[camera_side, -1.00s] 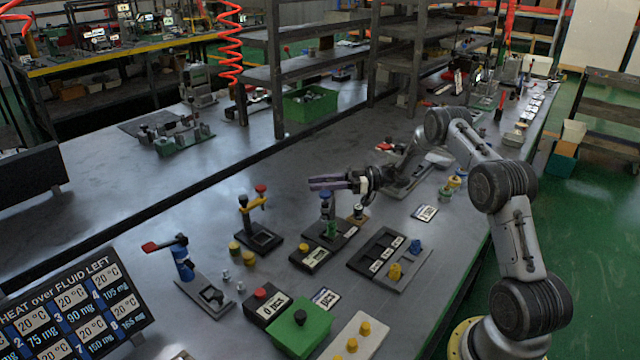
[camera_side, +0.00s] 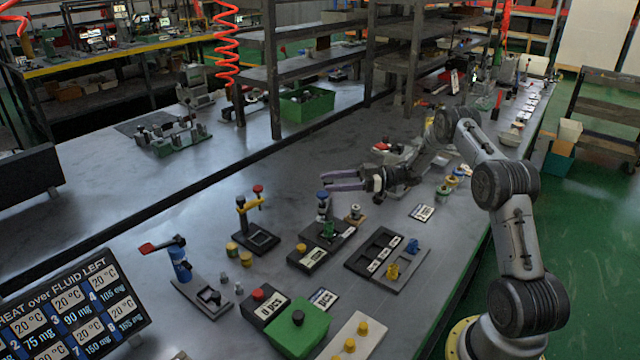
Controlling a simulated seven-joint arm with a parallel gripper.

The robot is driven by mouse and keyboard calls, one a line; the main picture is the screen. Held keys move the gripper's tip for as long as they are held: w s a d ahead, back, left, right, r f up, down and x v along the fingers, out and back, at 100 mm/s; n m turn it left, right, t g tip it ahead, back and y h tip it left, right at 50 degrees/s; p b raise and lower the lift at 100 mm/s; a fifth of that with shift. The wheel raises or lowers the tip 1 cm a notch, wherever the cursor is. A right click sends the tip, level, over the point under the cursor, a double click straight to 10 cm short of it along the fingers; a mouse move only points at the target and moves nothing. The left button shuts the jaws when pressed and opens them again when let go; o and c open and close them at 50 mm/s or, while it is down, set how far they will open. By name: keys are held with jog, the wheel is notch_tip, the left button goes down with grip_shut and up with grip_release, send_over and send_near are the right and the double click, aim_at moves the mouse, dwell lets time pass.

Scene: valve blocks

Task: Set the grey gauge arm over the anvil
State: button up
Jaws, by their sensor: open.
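A small stand on a black base (camera_side: 327,233) has a grey upright part (camera_side: 322,211) with a blue cap (camera_side: 323,195) and a green block (camera_side: 328,230) low beside it. This grey part seems to be the gauge arm. The anvil under it is too small to tell clearly. My gripper (camera_side: 326,181) is open and empty, its two pale purple fingers pointing left. In the picture it is just above the blue cap; I cannot tell the distance in depth.
A stand with a yellow arm (camera_side: 251,204) and a blue post with a red lever (camera_side: 180,262) stand to the left. A black tray (camera_side: 362,265), a green box (camera_side: 298,330) and a white plate with yellow knobs (camera_side: 345,345) lie in front.

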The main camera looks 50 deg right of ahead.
jog(key=v, duration=0.9)
jog(key=shift+s+d, duration=0.1)
jog(key=shift+d, duration=0.05)
